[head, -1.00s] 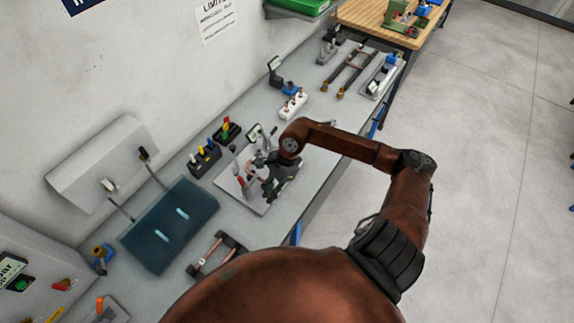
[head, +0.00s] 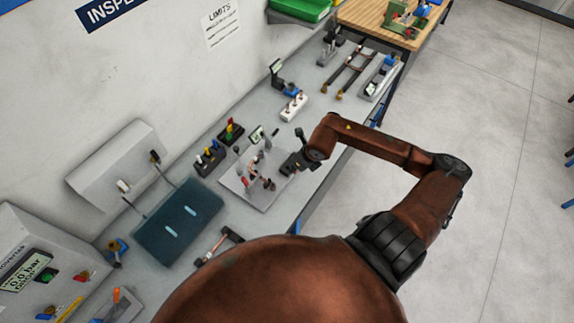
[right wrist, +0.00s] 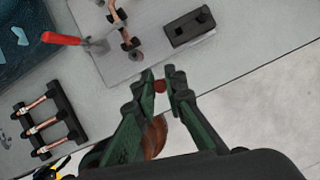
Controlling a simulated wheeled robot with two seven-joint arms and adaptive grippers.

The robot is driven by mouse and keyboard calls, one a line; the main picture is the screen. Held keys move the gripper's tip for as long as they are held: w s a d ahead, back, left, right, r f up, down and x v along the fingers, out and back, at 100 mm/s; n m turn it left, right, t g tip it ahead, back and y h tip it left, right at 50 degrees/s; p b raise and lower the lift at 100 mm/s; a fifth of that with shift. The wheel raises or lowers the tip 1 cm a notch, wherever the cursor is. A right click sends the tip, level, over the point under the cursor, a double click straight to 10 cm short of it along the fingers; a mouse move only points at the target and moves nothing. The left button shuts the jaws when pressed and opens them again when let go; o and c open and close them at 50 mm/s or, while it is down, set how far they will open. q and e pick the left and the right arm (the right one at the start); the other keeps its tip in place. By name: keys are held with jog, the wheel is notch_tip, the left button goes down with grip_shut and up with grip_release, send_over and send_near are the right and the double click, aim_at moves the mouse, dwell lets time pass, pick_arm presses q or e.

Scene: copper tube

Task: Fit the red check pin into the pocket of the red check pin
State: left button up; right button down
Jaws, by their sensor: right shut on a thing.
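My right gripper (right wrist: 160,84) is shut on a small red piece (right wrist: 160,87), probably the red check pin; only its end shows between the fingertips. In the head view my right gripper (head: 291,164) is at the right edge of a pale plate (head: 262,198). In the wrist view a black block (right wrist: 190,27) with a round hole and a slot sits on the plate, ahead of the fingertips and apart from them. I cannot tell whether this is the pin's pocket. My left gripper is not in view.
A red-handled tool or clamp (right wrist: 62,39) and copper tube pieces in black holders (right wrist: 124,30) are on the plate. Black racks with coloured pins (head: 210,158) stand behind it. A dark teal mat (head: 178,228) lies to the left. The bench's front edge is close to the gripper.

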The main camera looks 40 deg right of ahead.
jog(key=w+d+f+b, duration=0.1)
jog(key=w+f, duration=0.1)
jog(key=w+d+f+b, duration=0.1)
jog(key=w+f+b, duration=0.1)
jog(key=w+f, duration=0.1)
jog(key=w+d+f+b, duration=0.1)
jog(key=w+f+b, duration=0.1)
jog(key=w, duration=0.1)
jog(key=shift+w+d+f, duration=0.2)
jog(key=shift+w+d, duration=0.05)
jog(key=shift+s+d+b+x, duration=0.2)
jog(key=shift+b+x, duration=0.5)
jog(key=shift+x, duration=0.35)
jog(key=shift+s+d+b+x, duration=0.15)
jog(key=shift+b+x, duration=0.5)
jog(key=shift+x, duration=0.45)
jog(key=shift+w+f, duration=0.1)
jog(key=shift+f, duration=0.1)
jog(key=c, duration=2)
grip_release()
